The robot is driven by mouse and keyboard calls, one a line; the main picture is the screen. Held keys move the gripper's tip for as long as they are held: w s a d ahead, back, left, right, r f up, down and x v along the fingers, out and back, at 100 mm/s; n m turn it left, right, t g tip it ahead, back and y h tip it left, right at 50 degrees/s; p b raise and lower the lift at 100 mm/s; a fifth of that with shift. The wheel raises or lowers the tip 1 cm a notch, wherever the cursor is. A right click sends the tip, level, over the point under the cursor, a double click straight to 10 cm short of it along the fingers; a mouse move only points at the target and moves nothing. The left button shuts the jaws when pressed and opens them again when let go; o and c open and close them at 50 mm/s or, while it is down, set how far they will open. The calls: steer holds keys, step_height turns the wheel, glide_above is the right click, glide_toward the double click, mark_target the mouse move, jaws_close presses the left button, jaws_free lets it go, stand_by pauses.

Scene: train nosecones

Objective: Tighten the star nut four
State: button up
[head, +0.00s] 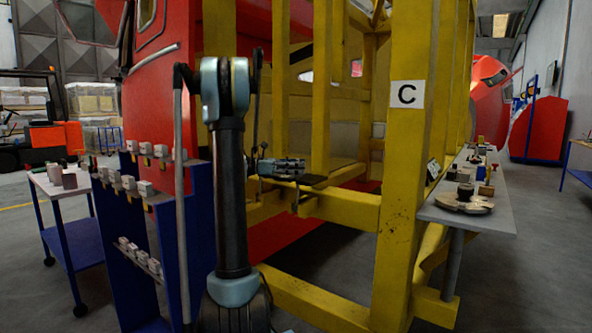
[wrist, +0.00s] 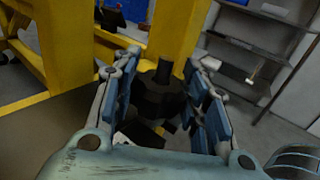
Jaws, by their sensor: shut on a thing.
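The star nut (wrist: 160,98) is a black, lobed knob on a dark upright stud, in the middle of the wrist view. My gripper (wrist: 167,70) has its two blue-grey fingers on either side of the nut and is shut on it. In the head view my gripper (head: 284,168) is beside a yellow frame beam, behind my arm. A dark flat part there (head: 314,182) looks like the nut, but it is small and partly hidden. I cannot read any number on the nut.
The yellow frame (head: 408,190) with a "C" label surrounds the red train nose (head: 150,95). A grey shelf (head: 487,217) with parts stands at right. A blue rack (head: 120,240) with grey blocks and a cart (head: 62,185) stand at left.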

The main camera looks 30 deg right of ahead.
steer(key=shift+w, duration=0.15)
steer(key=o, duration=1.1)
step_height(320, 180, up, 10)
steer(key=shift+f, duration=0.1)
